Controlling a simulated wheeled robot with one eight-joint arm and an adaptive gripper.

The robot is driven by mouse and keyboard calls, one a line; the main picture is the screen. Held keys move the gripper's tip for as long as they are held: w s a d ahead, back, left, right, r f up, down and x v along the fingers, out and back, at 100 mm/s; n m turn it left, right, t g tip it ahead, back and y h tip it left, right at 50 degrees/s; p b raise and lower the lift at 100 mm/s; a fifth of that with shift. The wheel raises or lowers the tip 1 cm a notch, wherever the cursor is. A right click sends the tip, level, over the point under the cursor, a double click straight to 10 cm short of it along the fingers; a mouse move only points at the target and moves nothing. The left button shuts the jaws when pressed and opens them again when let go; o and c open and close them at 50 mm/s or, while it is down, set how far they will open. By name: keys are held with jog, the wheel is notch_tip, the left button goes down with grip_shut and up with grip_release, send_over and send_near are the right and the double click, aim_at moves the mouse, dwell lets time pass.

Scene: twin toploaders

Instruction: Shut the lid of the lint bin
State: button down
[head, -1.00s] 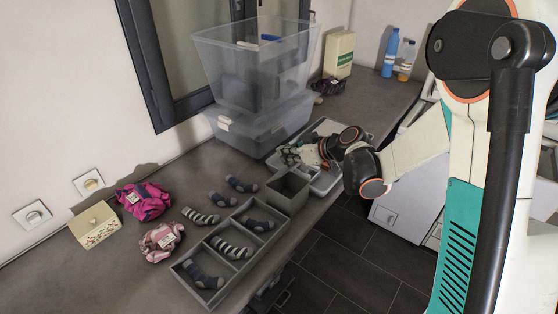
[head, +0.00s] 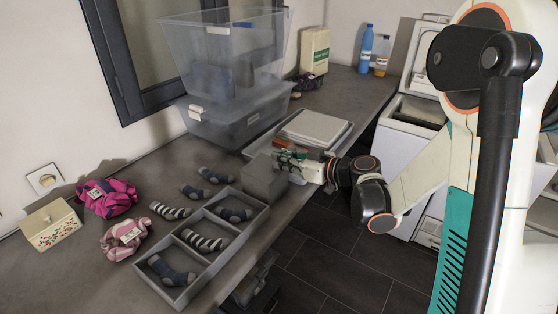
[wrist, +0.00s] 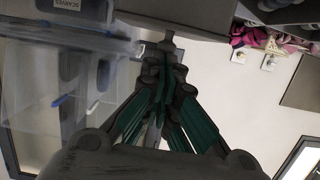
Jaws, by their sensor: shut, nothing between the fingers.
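The lint bin (head: 264,181) is a small grey box at the counter's front edge, beside the end of the grey divided sock tray. Its top looks covered by its grey lid (head: 262,166), and no dark opening shows. I cannot tell whether the lid is fully flush. My gripper (head: 280,157) is at the bin's right far side, its fingers shut and empty, close to the lid's edge. In the wrist view the shut fingers (wrist: 169,42) point at a grey surface (wrist: 205,22), probably the bin. Whether they touch it is unclear.
The sock tray (head: 172,268) is left of the bin. Stacked clear tubs (head: 228,118) stand behind it. A pale flat stack (head: 313,128) lies beyond my gripper. An open toploader (head: 408,125) is at the right. Loose socks and pink clothes lie left.

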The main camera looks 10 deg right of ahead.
jog(key=shift+s+d+f, duration=0.1)
jog(key=shift+s+f, duration=0.15)
jog(key=shift+f, duration=0.2)
dwell(0.3)
